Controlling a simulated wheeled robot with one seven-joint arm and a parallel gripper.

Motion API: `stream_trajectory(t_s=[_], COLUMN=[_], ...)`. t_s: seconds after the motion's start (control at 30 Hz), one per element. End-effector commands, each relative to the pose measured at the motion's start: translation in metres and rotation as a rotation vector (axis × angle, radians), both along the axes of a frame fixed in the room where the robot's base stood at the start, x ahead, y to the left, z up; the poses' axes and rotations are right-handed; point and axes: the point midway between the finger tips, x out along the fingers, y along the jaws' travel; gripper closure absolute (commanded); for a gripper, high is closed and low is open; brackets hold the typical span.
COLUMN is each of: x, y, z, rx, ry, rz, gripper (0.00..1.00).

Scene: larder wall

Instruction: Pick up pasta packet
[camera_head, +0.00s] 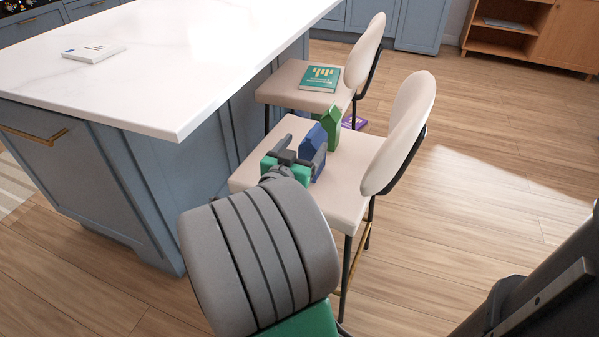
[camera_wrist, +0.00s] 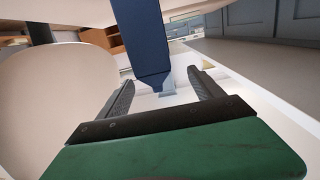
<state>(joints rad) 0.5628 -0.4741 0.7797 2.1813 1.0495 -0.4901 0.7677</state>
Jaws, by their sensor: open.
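A dark blue packet (camera_head: 312,143) stands upright on the beige seat of the nearer chair. A green packet (camera_head: 331,127) stands just behind it. I cannot read a label on either, so I cannot tell which one holds pasta. My gripper (camera_head: 296,160) is at the near side of the blue packet and hides its lower part. In the wrist view, the blue packet (camera_wrist: 147,45) reaches from the top edge down to between the two open fingers of my gripper (camera_wrist: 160,92). The fingers are apart and not closed on it.
The nearer chair seat (camera_head: 258,172) has a rounded backrest (camera_head: 400,130) to the right of the packets. The island's white worktop (camera_head: 170,70) is to the left. A green book (camera_head: 320,78) lies on the farther chair; a purple item (camera_head: 354,122) lies beyond the packets. Wooden floor is clear at right.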

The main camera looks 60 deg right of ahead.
Motion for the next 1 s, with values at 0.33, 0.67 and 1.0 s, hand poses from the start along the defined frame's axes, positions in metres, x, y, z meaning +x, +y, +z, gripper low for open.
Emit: stream_trajectory(t_s=[0.33, 0.67, 1.0], x=[-0.016, -0.009, -0.005], y=[-0.023, -0.077, -0.086], z=[-0.020, -0.021, -0.021], rx=[-0.063, -0.062, -0.062], ry=[-0.001, 0.000, 0.000], rz=[-0.029, -0.027, -0.019], gripper=[0.24, 0.24, 0.27])
